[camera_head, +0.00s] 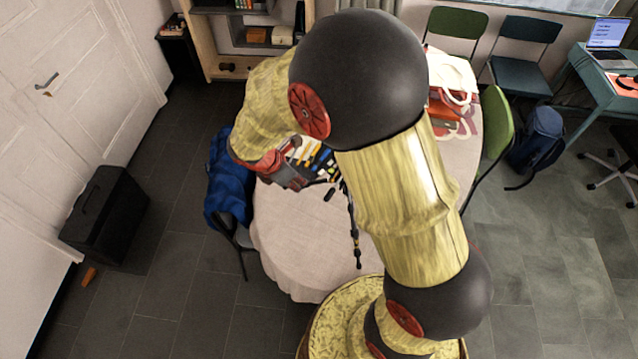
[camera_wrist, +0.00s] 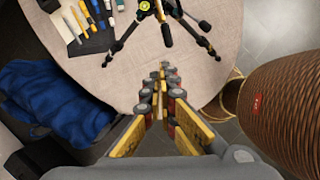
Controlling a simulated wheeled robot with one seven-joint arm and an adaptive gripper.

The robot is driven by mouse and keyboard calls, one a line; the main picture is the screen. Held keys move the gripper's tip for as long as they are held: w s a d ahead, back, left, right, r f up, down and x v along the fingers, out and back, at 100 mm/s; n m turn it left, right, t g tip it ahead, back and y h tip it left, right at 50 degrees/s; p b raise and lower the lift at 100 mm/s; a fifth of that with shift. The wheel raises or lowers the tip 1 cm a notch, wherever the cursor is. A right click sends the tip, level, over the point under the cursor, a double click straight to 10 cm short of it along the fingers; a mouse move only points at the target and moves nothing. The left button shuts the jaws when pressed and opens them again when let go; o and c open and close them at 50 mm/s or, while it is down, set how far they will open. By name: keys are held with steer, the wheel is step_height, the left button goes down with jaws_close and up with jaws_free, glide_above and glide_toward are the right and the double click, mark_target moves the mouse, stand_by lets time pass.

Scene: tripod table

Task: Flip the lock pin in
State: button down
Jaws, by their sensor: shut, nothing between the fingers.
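A black tripod (camera_wrist: 167,35) with spread legs stands on the round table (camera_wrist: 215,75), cut off by the top edge of the wrist view. A yellow part shows near its middle. I cannot make out the lock pin. In the head view, a thin black leg of the tripod (camera_head: 355,235) shows beside my arm, and my arm hides most of the rest. My gripper (camera_wrist: 163,68) is shut and empty. In the wrist view its fingertips lie just below the tripod, apart from it in the picture.
Markers and tools (camera_wrist: 88,18) lie on a dark mat left of the tripod. A blue jacket (camera_wrist: 55,100) hangs on a chair at the table's left. A wicker-like brown object (camera_wrist: 285,110) stands at the right. The table's front (camera_head: 300,240) is clear.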

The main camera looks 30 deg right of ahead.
steer(key=shift+f, duration=0.1)
steer(key=w+d+f, duration=0.1)
steer(key=d+f, duration=0.7)
steer(key=shift+w+f+b, duration=0.25)
steer(key=shift+w+b, duration=0.05)
steer(key=shift+b, duration=0.05)
steer(key=shift+w+d+r, duration=0.1)
steer(key=shift+w+d, duration=0.2)
steer(key=shift+d, duration=0.55)
